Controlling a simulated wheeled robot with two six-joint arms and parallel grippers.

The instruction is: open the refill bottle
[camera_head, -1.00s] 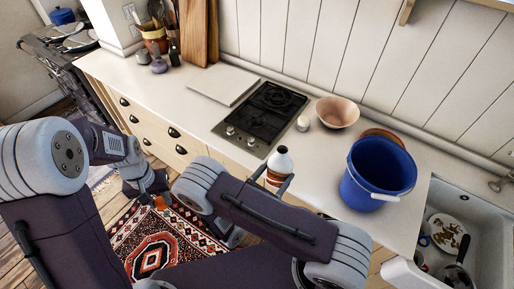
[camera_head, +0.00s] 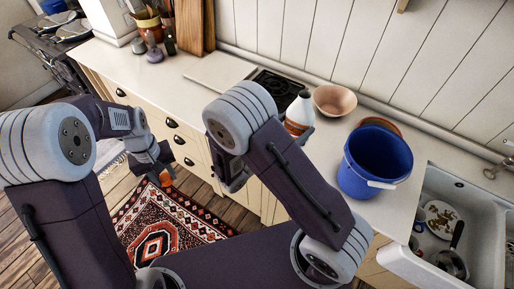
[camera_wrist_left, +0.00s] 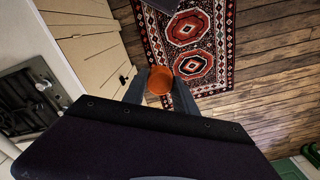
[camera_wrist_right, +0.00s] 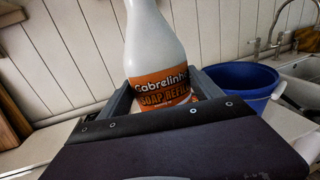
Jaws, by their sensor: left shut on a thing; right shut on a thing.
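The refill bottle (camera_head: 297,118) is white with an orange label reading "Soap Refill". My right gripper (camera_head: 301,127) is shut around it, and the right wrist view shows the bottle (camera_wrist_right: 152,45) between both fingers, roughly upright with a slight tilt. Its top is out of that wrist view and too small in the head view to make out. My left gripper (camera_head: 163,178) is shut on a small round orange cap (camera_wrist_left: 160,80), low over the floor in front of the cabinets. The cap is apart from the bottle.
A blue bucket (camera_head: 372,178) stands on the counter (camera_head: 338,128) right of the bottle. A pinkish bowl (camera_head: 334,99) and the black hob (camera_head: 276,84) are behind it. A sink (camera_head: 470,245) with dishes is at the right. A patterned rug (camera_head: 160,238) lies on the floor.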

